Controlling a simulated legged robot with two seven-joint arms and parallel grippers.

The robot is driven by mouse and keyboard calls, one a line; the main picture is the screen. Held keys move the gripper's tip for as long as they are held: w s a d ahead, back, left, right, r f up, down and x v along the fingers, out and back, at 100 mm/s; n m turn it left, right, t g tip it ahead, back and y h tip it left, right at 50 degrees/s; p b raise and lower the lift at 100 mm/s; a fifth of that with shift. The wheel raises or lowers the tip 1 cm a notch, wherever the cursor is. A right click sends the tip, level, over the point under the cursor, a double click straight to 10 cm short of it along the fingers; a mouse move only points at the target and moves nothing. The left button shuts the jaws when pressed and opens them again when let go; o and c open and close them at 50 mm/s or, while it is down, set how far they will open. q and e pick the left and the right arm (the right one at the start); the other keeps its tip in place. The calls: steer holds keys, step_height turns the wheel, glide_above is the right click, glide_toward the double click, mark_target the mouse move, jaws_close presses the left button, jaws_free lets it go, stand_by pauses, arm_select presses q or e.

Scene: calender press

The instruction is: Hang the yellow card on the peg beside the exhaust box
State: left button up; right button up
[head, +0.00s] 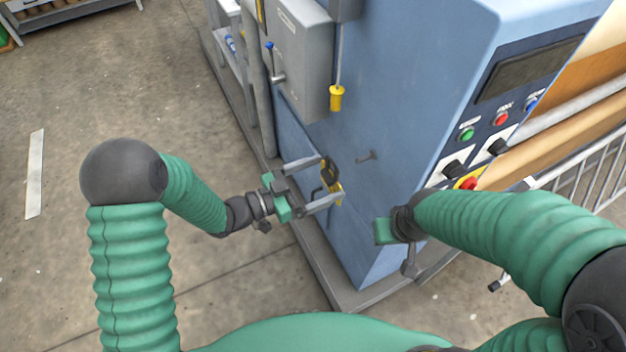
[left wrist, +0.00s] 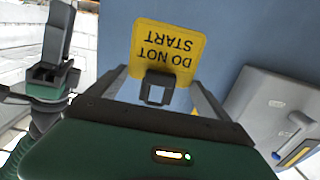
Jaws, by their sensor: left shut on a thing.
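The yellow card (head: 336,191) is at my left gripper (head: 331,180), in front of the blue machine's side. In the left wrist view the card (left wrist: 170,45) reads "DO NOT START" upside down, with a black loop at its edge, between the fingers of my left gripper (left wrist: 160,90). The gripper is shut on the card. A dark hooked peg (head: 367,156) sticks out of the blue panel, right of the card and apart from it. The grey box (head: 302,55), likely the exhaust box, is above it. My right gripper (head: 408,262) is low by the machine corner, its fingers mostly hidden.
A yellow pull handle (head: 337,98) hangs beside the grey box, which has a blue-tipped lever (head: 272,60). The control panel (head: 500,110) with coloured buttons is on the machine's right face. A railing (head: 590,175) stands at right.

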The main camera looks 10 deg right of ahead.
mark_target(333, 179)
arm_select(q)
steer(key=x, duration=0.2)
steer(key=s+x, duration=0.1)
steer(key=x, duration=0.1)
steer(key=shift+w+d+f, duration=0.15)
steer(key=shift+w+d, duration=0.05)
steer(key=shift+d, duration=0.35)
steer(key=shift+w+d, duration=0.15)
steer(key=shift+w+b, duration=0.2)
steer(key=shift+b, duration=0.15)
steer(key=shift+w, duration=0.1)
steer(key=shift+w+d+f+b, duration=0.15)
steer(key=shift+d+f+b, duration=0.05)
steer(key=shift+d, duration=0.4)
steer(key=shift+w+d+f+b, duration=0.2)
steer(key=shift+d, duration=0.35)
steer(key=shift+w+d+f+b, duration=0.15)
steer(key=shift+d+f+b, duration=0.05)
steer(key=shift+d, duration=0.4)
steer(key=shift+a+r, duration=0.1)
steer(key=shift+a, duration=0.35)
arm_select(e)
steer(key=shift+d+f, duration=0.3)
steer(key=shift+f, duration=0.25)
steer(key=shift+d+f, duration=0.3)
steer(key=shift+f, duration=0.25)
arm_select(q)
steer(key=shift+d, duration=0.1)
